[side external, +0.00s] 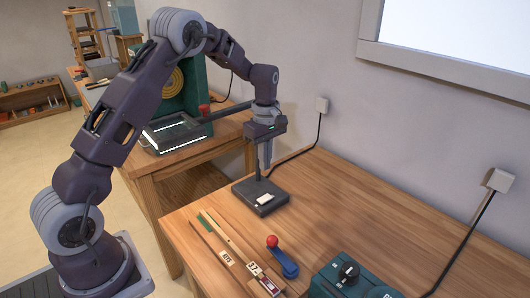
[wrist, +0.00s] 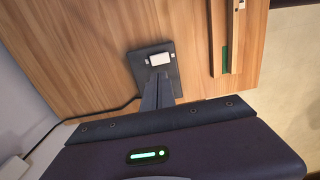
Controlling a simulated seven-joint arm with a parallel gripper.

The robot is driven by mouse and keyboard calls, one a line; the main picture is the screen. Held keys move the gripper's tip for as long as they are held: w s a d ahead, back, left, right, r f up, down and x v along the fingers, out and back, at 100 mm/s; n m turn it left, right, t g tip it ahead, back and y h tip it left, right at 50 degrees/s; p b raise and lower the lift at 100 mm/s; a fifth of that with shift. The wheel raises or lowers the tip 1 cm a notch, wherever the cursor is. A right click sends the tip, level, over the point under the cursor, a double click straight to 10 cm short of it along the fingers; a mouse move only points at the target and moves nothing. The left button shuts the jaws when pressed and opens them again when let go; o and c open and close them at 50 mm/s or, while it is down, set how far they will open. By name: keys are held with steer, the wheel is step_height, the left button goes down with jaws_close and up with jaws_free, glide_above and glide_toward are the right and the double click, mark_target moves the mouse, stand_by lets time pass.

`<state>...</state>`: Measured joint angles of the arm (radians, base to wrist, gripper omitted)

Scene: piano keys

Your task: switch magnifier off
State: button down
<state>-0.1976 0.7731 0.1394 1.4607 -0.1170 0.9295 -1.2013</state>
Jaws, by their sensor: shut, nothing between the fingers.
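The magnifier's dark square base (side external: 248,196) stands on the near wooden bench with a white rocker switch (side external: 264,199) on top. In the wrist view the same base (wrist: 143,62) and switch (wrist: 160,58) show just beyond my fingertips. A dark arm leads left to a rectangular frame (side external: 172,135) with bright white strips, which looks like the magnifier's lit head. My gripper (side external: 265,167) points down above the base, shut and empty; its closed fingers also show in the wrist view (wrist: 157,78). I cannot tell whether the fingertips touch anything. Part of the post is hidden behind my gripper.
Wooden strips (side external: 218,232), a blue lever with a red ball (side external: 283,259) and a teal box with a black knob (side external: 347,272) lie toward the front. A cable (side external: 300,152) runs to a wall socket. The bench's right rear is clear.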

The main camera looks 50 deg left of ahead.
mark_target(268, 196)
steer(key=shift+r, duration=1.8)
steer(key=shift+w+f, duration=0.1)
steer(key=shift+w, duration=0.45)
steer(key=shift+f, duration=0.1)
step_height(268, 196, down, 14)
steer(key=shift+r, duration=0.1)
